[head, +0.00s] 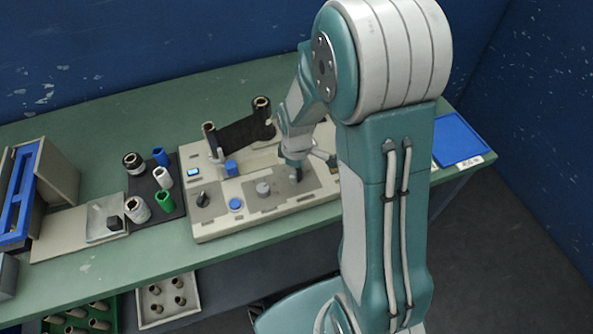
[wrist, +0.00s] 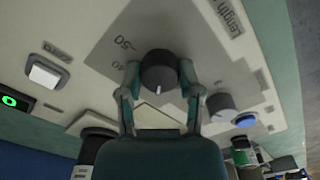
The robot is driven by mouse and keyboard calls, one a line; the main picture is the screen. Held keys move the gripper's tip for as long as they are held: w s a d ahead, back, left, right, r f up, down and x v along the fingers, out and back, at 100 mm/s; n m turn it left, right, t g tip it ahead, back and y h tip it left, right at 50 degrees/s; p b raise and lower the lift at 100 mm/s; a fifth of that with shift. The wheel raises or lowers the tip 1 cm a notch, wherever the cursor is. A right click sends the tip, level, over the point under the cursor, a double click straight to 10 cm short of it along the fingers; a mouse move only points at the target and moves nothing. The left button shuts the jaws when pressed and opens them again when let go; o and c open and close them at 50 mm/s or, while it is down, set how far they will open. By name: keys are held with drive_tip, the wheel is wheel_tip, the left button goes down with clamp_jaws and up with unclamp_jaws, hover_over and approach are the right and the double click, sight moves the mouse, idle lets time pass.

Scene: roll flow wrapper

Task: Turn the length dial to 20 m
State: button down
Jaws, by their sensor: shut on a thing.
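The length dial is a round black knob (wrist: 159,70) on a grey plate, with the word Length (wrist: 229,16) printed near it. Its white pointer line faces down in the wrist view, toward my gripper's palm. Scale numbers (wrist: 122,55) are printed above and left of the knob; they are tilted and hard to read, and other marks are hidden. My gripper (wrist: 159,78) has one finger on each side of the knob and is shut on it. In the head view my gripper (head: 296,170) reaches down to the panel's right part, largely covering the dial.
A grey knob (wrist: 221,106) and a blue button (wrist: 245,120) sit right of the dial in the wrist view, a white switch (wrist: 45,72) left.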

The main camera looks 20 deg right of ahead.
drive_tip(key=shift+w, duration=0.15)
drive_tip(key=shift+c, duration=1.3)
unclamp_jaws()
drive_tip(key=shift+r, duration=0.1)
wheel_tip(320, 180, up, 12)
drive_tip(key=shift+a+f, duration=0.1)
drive_tip(key=shift+f, duration=0.1)
